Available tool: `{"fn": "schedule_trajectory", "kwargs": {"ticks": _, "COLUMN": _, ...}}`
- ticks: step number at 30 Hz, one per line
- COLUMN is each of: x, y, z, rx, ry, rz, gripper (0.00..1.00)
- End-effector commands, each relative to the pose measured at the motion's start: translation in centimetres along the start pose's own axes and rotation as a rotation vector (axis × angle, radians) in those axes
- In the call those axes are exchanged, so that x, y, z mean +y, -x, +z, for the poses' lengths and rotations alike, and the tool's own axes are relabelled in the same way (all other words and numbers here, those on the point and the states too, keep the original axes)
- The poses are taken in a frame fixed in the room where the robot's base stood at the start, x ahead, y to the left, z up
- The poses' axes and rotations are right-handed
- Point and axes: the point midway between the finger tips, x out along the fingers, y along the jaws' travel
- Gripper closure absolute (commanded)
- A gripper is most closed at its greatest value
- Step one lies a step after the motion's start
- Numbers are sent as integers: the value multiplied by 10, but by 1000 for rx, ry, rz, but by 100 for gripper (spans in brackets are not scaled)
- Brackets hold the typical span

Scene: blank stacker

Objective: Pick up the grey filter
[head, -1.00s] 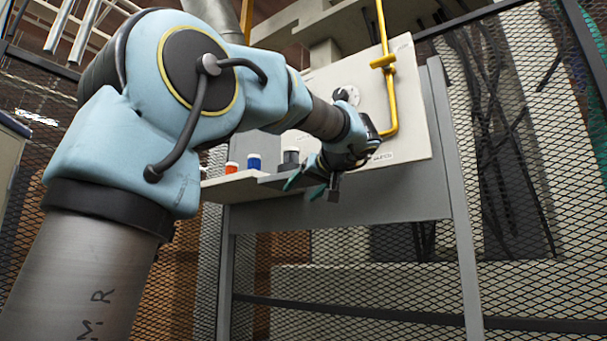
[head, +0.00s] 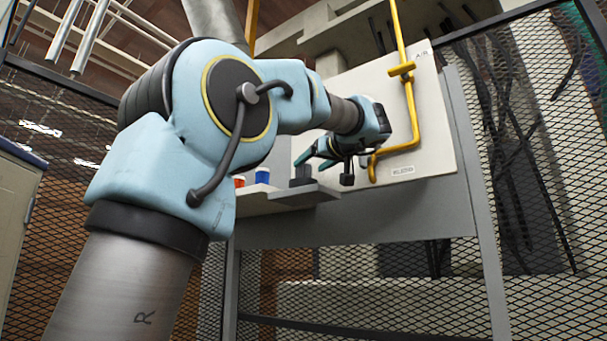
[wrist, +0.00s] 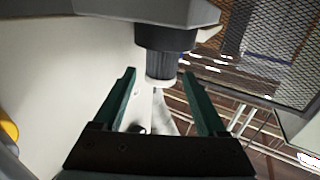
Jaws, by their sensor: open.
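The grey filter (head: 302,176) stands at the right end of the row on a small shelf (head: 262,205). In the wrist view the filter (wrist: 162,64) appears inverted, with a ribbed grey body, a wide dark part and a pale end. My gripper (head: 315,162) is open, close to the filter's upper part in the head view. In the wrist view my gripper (wrist: 159,75) has its two green fingers on either side of the filter's pale end. Nothing is held, and I cannot tell whether a finger touches it.
A blue filter (head: 262,175) and a red one (head: 239,181) stand left of the grey one. A white panel (head: 435,110) rises behind the shelf. A yellow pipe (head: 412,115) runs down it, close to my wrist. Wire mesh (head: 535,150) encloses the area.

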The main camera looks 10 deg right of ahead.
Motion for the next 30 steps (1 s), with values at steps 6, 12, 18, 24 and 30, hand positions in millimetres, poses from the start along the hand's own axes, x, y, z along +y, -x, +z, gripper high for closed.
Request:
{"fn": "schedule_trajectory", "kwargs": {"ticks": 6, "x": -2, "y": -22, "z": -9, "rx": -2, "ry": -3, "rz": -3, "gripper": 26}}
{"fn": "schedule_trajectory", "kwargs": {"ticks": 12, "x": -2, "y": -46, "z": -8, "rx": -2, "ry": -3, "rz": -3, "gripper": 26}}
{"fn": "schedule_trajectory", "kwargs": {"ticks": 18, "x": -2, "y": -52, "z": -5, "rx": -1, "ry": -1, "rz": 0, "gripper": 26}}
{"fn": "schedule_trajectory", "kwargs": {"ticks": 24, "x": -2, "y": -52, "z": -5, "rx": -1, "ry": -1, "rz": 0, "gripper": 35}}
{"fn": "schedule_trajectory", "kwargs": {"ticks": 30, "x": -2, "y": -52, "z": -5, "rx": -1, "ry": -1, "rz": 0, "gripper": 57}}
